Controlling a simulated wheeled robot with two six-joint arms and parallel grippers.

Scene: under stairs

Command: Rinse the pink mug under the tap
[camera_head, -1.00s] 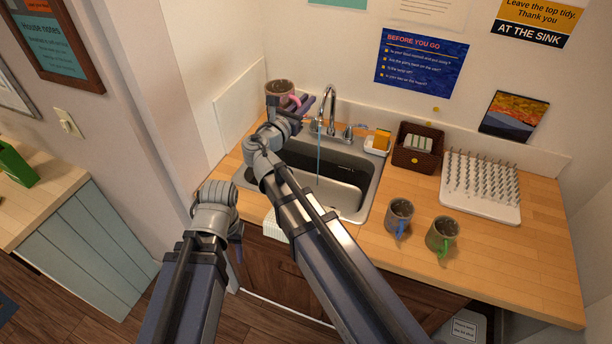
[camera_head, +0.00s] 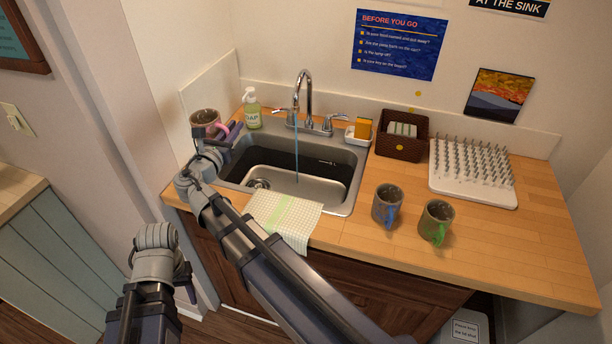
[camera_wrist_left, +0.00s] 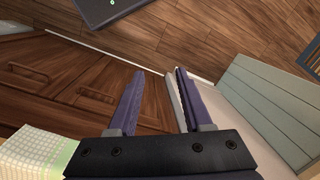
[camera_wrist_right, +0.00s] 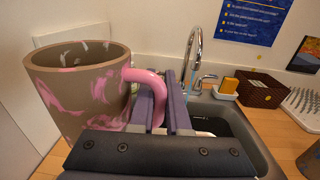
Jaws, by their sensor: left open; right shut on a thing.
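The pink mug (camera_head: 203,122), brownish with pink patches and a pink handle, is upright left of the sink (camera_head: 345,183). My right gripper (camera_head: 232,130) is shut on its handle; the right wrist view shows the mug (camera_wrist_right: 80,85) beside the fingers. The tap (camera_head: 304,90) is running: a thin blue stream falls into the basin, to the right of the mug and apart from it. My left gripper (camera_head: 190,285) is open and empty, low in front of the cabinet; its spread fingers show in the left wrist view (camera_wrist_left: 160,80).
A soap bottle (camera_head: 252,108) stands behind the sink's left corner. A checked cloth (camera_head: 285,215) hangs over the front edge. Blue-handled (camera_head: 387,205) and green-handled (camera_head: 436,222) mugs stand right of the sink. Behind are a sponge dish (camera_head: 358,134), brown basket (camera_head: 401,140) and pegged rack (camera_head: 470,180).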

